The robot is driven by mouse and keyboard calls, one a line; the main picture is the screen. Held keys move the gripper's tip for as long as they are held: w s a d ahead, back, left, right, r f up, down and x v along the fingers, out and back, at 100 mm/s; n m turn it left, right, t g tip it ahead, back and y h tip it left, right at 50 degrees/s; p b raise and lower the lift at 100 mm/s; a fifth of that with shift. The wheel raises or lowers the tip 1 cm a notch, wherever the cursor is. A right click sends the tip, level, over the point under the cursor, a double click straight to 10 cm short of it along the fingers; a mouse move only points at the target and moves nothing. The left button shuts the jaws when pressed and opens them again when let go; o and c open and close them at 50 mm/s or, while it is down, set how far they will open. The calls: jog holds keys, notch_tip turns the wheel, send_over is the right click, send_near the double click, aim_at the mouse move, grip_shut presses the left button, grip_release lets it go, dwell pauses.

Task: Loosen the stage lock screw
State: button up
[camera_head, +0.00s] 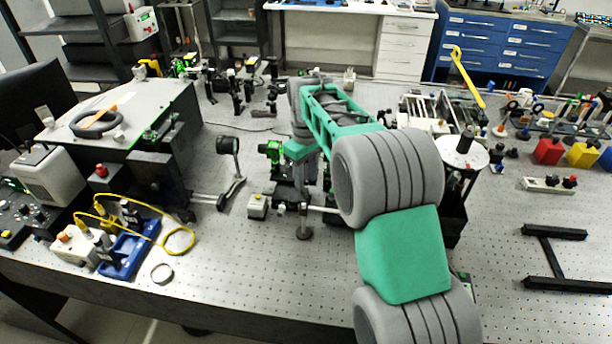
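My gray and green arm reaches from the bottom right over the optical bench (230,275) toward its middle. Its far end bends down at my gripper (299,150), over a small dark stage assembly (288,192). The gripper's fingers are too small and too hidden by the arm to tell whether they are open or shut, or whether they touch anything. A bright green part (270,149) shows just left of the gripper. I cannot pick out the stage lock screw; it is hidden or too small.
A post-mounted round optic (228,146) and a small beige box (257,206) stand left of the stage. A large instrument box (150,115) is farther left. A blue tray (128,250) with yellow cable lies front left. The bench's front middle is clear.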

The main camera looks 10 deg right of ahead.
aim_at(306, 180)
notch_tip(306, 180, up, 7)
jog(key=shift+r+b, duration=0.15)
jog(key=shift+b, duration=0.45)
jog(key=shift+r, duration=0.25)
jog(key=shift+s+r, duration=0.15)
jog(key=shift+s, duration=0.1)
jog(key=s+f+m+t, duration=0.2)
jog(key=s+m, duration=0.1)
jog(key=s, duration=0.9)
jog(key=s+f+m+t, duration=0.2)
jog(key=s+f+m, duration=0.1)
jog(key=s, duration=0.8)
jog(key=shift+s+a, duration=0.2)
jog(key=shift+s, duration=0.15)
